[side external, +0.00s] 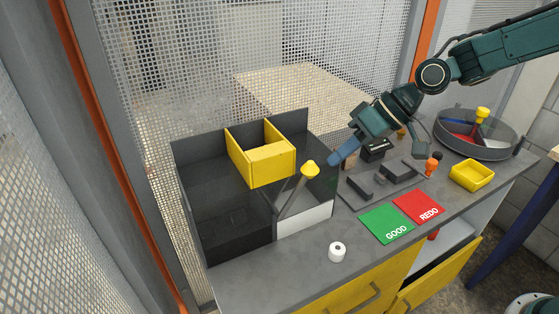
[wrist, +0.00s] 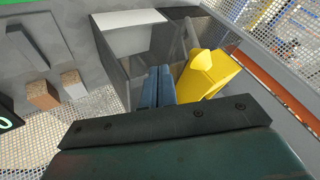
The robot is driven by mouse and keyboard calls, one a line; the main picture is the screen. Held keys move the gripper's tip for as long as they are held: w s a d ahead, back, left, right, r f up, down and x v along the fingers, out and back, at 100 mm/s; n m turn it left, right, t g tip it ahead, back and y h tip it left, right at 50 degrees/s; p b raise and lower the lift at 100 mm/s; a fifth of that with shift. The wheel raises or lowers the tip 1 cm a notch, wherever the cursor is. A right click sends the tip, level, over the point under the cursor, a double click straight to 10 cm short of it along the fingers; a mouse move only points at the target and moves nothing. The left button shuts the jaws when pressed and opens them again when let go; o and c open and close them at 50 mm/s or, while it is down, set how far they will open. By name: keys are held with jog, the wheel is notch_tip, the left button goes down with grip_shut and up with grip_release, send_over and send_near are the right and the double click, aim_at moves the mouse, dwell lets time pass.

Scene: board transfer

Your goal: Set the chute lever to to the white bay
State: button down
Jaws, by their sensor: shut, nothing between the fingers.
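The chute lever has a yellow knob (side external: 310,168) on a grey bar that slants down and left, its top leaning to the right. It stands at the front of the chute box, below and right of the yellow hopper (side external: 262,166). The white bay (side external: 305,222) is at the right of the box front, the black bay (side external: 235,242) at the left. My gripper (side external: 334,161) is shut and empty, its blue fingertips just right of the knob, apparently apart from it.
Right of the box, the grey bench holds dark blocks, a green GOOD card (side external: 386,224), a red REDO card (side external: 419,206), a yellow tray (side external: 472,175) and a round divided bin (side external: 497,151). A small white roll (side external: 337,252) stands near the front edge. Mesh fencing stands behind.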

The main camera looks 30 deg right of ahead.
aim_at(304, 171)
jog(key=shift+s+a+r, duration=0.15)
jog(key=shift+a, duration=0.55)
jog(key=shift+s+a+r, duration=0.1)
jog(key=shift+a+r, duration=0.05)
jog(key=shift+a, duration=0.5)
jog(key=shift+a+r, duration=0.1)
jog(key=shift+a+r+h, duration=0.15)
jog(key=shift+a+h, duration=0.05)
jog(key=shift+h, duration=0.1)
jog(key=shift+a+r, duration=0.15)
jog(key=shift+a+r+n+h, duration=0.15)
jog(key=shift+a+r+h, duration=0.25)
jog(key=shift+a+h, duration=0.25)
jog(key=shift+a+r+n+h, duration=0.15)
jog(key=shift+a+r+h, duration=0.25)
jog(key=shift+a+h, duration=0.25)
jog(key=shift+a+r+h, duration=0.25)
jog(key=shift+a+h, duration=0.2)
jog(key=shift+a, duration=0.2)
jog(key=shift+a+r+h, duration=0.25)
jog(key=shift+a+h, duration=0.2)
jog(key=shift+a, duration=0.15)
jog(key=a+h, duration=0.2)
jog(key=a, duration=0.8)
jog(key=shift+a+f+n, duration=0.3)
jog(key=shift+a+f, duration=0.05)
jog(key=shift+f, duration=0.05)
